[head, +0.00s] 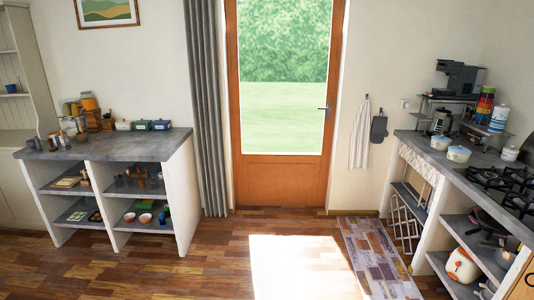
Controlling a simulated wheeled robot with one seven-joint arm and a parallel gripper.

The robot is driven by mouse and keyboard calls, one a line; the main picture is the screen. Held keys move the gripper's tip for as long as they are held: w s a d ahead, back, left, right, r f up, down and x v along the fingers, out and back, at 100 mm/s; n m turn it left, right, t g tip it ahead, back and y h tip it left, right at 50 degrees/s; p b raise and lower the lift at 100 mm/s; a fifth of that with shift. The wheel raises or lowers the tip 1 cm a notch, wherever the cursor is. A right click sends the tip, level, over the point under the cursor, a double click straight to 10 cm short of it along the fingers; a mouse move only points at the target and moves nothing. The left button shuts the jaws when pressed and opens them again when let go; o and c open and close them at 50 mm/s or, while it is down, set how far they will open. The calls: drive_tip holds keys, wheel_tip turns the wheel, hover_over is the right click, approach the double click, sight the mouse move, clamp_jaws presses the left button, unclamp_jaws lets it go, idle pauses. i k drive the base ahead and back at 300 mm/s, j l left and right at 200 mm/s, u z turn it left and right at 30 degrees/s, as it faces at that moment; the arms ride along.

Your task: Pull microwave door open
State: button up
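No microwave or microwave door can be made out in the head view. A black appliance (457,78) stands on a small rack at the back of the right counter, but it looks more like a coffee machine than a microwave. My gripper and arm do not show in this view.
A left counter (110,146) with open shelves holds jars and boxes. The right counter (432,158) carries a gas hob (505,185), pots and a kettle. A glazed wooden door (280,170) stands between them. A patterned rug (377,258) lies by the right counter. The middle floor is clear.

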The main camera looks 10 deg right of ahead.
sight(418, 186)
drive_tip(key=i+z, duration=0.15)
drive_tip(key=i, duration=0.4)
drive_tip(key=i+j+z, duration=0.2)
drive_tip(key=i, duration=0.3)
drive_tip(key=i+j+z, duration=0.15)
drive_tip(key=i, duration=0.4)
drive_tip(key=i+j+z, duration=0.15)
drive_tip(key=i+z, duration=0.15)
drive_tip(key=z, duration=0.15)
drive_tip(key=i+j+z, duration=0.25)
drive_tip(key=z, duration=0.2)
drive_tip(key=i+j+z, duration=0.25)
drive_tip(key=j+z, duration=0.2)
drive_tip(key=i+j+z, duration=0.15)
drive_tip(key=j+z, duration=0.3)
drive_tip(key=i+j+z, duration=0.1)
drive_tip(key=j+z, duration=0.7)
drive_tip(key=j, duration=0.3)
drive_tip(key=k+j+z, duration=0.1)
drive_tip(key=j+z, duration=0.25)
drive_tip(key=j, duration=0.35)
